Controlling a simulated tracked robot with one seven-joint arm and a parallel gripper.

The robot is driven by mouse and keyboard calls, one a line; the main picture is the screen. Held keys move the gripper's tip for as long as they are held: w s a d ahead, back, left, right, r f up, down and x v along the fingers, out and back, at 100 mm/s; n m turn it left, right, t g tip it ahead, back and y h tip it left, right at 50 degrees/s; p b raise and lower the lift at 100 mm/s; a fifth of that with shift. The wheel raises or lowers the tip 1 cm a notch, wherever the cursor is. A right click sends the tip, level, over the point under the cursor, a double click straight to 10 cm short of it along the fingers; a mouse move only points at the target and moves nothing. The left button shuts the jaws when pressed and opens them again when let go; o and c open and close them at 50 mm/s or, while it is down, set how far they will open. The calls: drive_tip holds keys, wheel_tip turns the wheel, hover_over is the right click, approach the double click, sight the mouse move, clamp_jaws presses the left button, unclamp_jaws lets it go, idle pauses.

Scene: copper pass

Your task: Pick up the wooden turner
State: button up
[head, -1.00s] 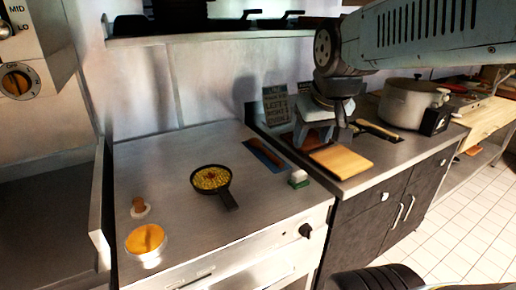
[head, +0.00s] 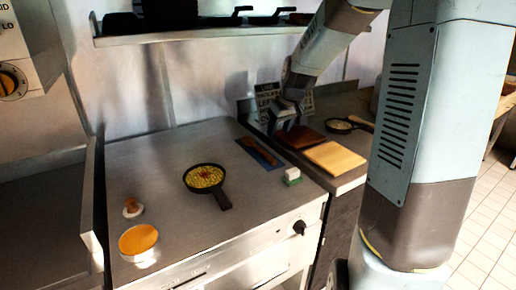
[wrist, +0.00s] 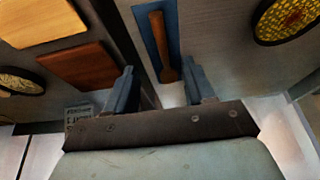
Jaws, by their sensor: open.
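The wooden turner (head: 257,150) lies on a narrow blue mat (head: 270,163) at the right side of the steel worktop. In the wrist view the turner (wrist: 164,46) lies on the blue mat (wrist: 143,28), its wide end nearest my gripper. My gripper (wrist: 158,68) is open and empty, and in that view the turner's wide end shows between its two fingers. In the head view my gripper (head: 283,125) is above the back right of the worktop, near the turner. The exact height gap is hard to judge.
A dark red-brown board (head: 300,137) and a light board (head: 335,158) lie just right of the mat. A pan of yellow food (head: 205,177) is left of it. A small green-and-white block (head: 291,176) sits in front. A sign (head: 268,97) stands behind.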

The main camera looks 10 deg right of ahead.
drive_tip(key=f, duration=0.1)
hover_over(272, 158)
wheel_tip(272, 158, down, 7)
drive_tip(key=shift+d+f, duration=0.1)
drive_tip(key=shift+w+x, duration=0.15)
drive_tip(key=shift+x, duration=1.25)
drive_tip(key=shift+w+x, duration=0.15)
drive_tip(key=shift+x, duration=1.25)
clamp_jaws()
